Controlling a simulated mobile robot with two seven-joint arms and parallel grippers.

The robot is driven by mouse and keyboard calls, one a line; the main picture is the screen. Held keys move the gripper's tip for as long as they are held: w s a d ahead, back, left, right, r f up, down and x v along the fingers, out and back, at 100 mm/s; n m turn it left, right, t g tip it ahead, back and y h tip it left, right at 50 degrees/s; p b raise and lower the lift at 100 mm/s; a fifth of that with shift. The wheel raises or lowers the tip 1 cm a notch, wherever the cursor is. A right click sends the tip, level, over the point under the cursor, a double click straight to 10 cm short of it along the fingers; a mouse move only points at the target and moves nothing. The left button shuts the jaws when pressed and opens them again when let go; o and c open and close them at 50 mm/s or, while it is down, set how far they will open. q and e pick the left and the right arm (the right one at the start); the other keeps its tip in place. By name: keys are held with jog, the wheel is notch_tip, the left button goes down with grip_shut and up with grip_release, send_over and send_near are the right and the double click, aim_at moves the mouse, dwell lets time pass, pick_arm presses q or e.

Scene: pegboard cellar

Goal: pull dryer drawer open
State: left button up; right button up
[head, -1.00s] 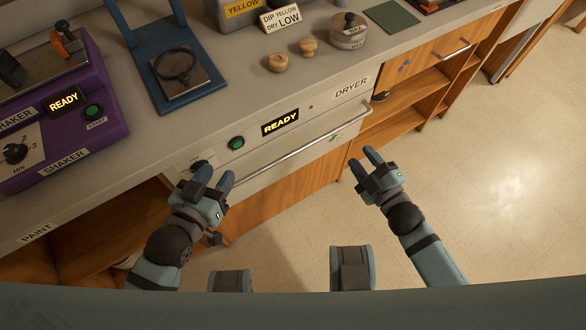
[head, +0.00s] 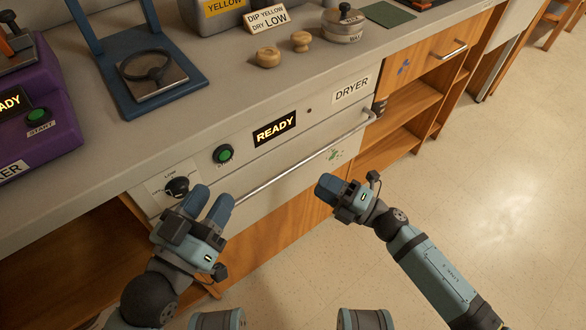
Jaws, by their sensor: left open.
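The dryer (head: 230,173) is a pale front under the counter with a lit READY display (head: 274,128), a green button (head: 223,154) and a dial (head: 177,186). Its drawer looks shut, with a long metal bar handle (head: 290,171) across the front. My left gripper (head: 213,197) is open at the left end of the bar. I cannot tell whether its fingers are around or just in front of the bar, whose end they hide. My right gripper (head: 326,184) is below the bar's middle and appears apart from it. Its fingers overlap in view, so its opening is unclear.
On the counter stand a blue stand (head: 143,90), wooden knobs (head: 268,57), a metal weight (head: 343,25) and a purple shaker (head: 40,120). Open wooden shelves (head: 400,118) lie to the right of the dryer. The floor (head: 480,190) at right is clear.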

aim_at(293, 166)
jog(key=b+x, duration=0.1)
jog(key=x, duration=0.7)
jog(key=shift+w+a, duration=0.15)
jog(key=shift+a, duration=0.2)
grip_shut()
